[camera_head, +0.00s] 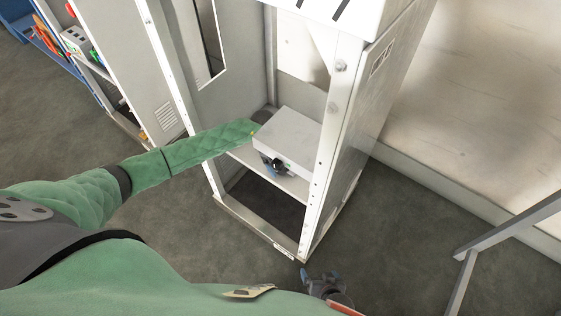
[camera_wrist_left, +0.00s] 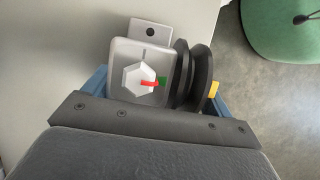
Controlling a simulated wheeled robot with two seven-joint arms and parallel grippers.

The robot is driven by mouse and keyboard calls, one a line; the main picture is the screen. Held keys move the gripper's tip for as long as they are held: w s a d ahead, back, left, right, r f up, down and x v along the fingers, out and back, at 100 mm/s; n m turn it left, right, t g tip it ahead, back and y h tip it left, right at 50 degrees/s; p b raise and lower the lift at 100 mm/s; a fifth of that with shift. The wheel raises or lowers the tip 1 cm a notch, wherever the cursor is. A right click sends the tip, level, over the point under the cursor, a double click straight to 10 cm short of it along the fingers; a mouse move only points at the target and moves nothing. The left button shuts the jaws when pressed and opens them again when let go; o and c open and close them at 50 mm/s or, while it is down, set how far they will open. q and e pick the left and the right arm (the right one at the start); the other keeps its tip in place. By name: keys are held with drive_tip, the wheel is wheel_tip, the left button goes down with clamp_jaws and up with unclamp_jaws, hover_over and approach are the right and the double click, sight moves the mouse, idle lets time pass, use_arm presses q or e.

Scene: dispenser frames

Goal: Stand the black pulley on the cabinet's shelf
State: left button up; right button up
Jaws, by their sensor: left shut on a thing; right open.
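The black pulley (camera_wrist_left: 199,75) is between the blue fingers of my left gripper (camera_wrist_left: 158,92) in the left wrist view. A grey block with a hexagonal knob and red and green marks sits against it there; I cannot tell if they are one piece. In the head view the pulley (camera_head: 278,166) shows as a small dark shape below a grey box. My left arm reaches into the cabinet (camera_head: 350,150), its gripper mostly hidden by that box. The pulley is over or near the shelf (camera_head: 292,186); contact is unclear. My right gripper (camera_head: 322,284) is open, low in front of the cabinet.
The grey box (camera_head: 290,135) covers much of the shelf from above. Cabinet posts stand on both sides of the opening. A blue rack (camera_head: 50,45) is at far left, and a grey metal frame (camera_head: 500,232) at right.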

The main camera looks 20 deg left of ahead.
use_arm(q)
drive_tip(key=shift+w+f, duration=0.1)
drive_tip(key=o, duration=1.5)
drive_tip(key=shift+v, duration=3.8)
